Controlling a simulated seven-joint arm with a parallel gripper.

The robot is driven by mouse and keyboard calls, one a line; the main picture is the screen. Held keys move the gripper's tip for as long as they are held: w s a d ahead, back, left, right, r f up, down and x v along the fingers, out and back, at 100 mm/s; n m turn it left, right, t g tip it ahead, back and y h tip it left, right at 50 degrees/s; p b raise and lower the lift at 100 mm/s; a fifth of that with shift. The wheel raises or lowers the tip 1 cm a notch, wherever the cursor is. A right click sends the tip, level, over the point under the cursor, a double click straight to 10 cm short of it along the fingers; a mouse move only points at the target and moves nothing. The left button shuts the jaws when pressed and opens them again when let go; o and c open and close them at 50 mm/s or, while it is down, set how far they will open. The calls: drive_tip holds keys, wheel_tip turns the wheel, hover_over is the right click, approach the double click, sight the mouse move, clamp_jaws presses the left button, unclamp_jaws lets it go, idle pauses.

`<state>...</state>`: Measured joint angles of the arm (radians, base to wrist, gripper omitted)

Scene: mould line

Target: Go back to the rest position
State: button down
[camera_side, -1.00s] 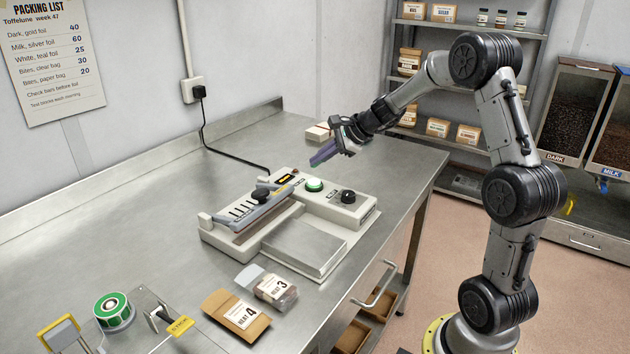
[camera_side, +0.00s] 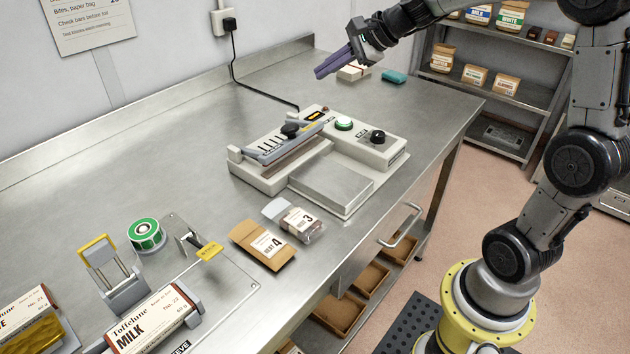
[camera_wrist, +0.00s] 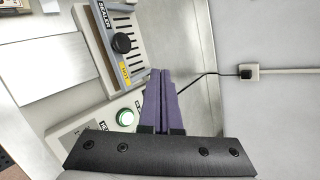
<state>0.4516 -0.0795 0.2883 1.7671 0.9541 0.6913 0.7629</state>
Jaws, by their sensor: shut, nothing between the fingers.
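My gripper (camera_side: 335,64) is in the air above the back of the steel bench, behind and above the bag sealer (camera_side: 320,150). Its two purple fingers are together with nothing between them. In the wrist view the shut fingers (camera_wrist: 159,95) point towards the bench. The sealer (camera_wrist: 90,130) lies to their left there, with its black knob and green button showing. The fingers look apart from the sealer and the bench.
A paper pouch (camera_side: 263,245) and a clear pouch (camera_side: 294,220) lie in front of the sealer. A small box (camera_side: 353,71) and a teal item (camera_side: 395,76) lie at the back. A black cable (camera_side: 240,75) runs from the wall socket (camera_side: 224,20). A green-topped roll (camera_side: 146,235) and a Milk box (camera_side: 152,320) are at the front left.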

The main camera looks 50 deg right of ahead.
drive_tip(key=s+a+r+n+g, duration=0.2)
drive_tip(key=s+a+r+n, duration=0.1)
drive_tip(key=s+a+n, duration=1.05)
drive_tip(key=s+d+f+n+g+h, duration=0.1)
drive_tip(key=s+d+f+n, duration=0.1)
drive_tip(key=s, duration=0.6)
drive_tip(key=s+d+f+n+g+h, duration=0.1)
drive_tip(key=s+d+f+n+h, duration=0.1)
drive_tip(key=s+f+n, duration=0.3)
drive_tip(key=s+f, duration=0.1)
drive_tip(key=s, duration=0.2)
drive_tip(key=shift+f, duration=0.4)
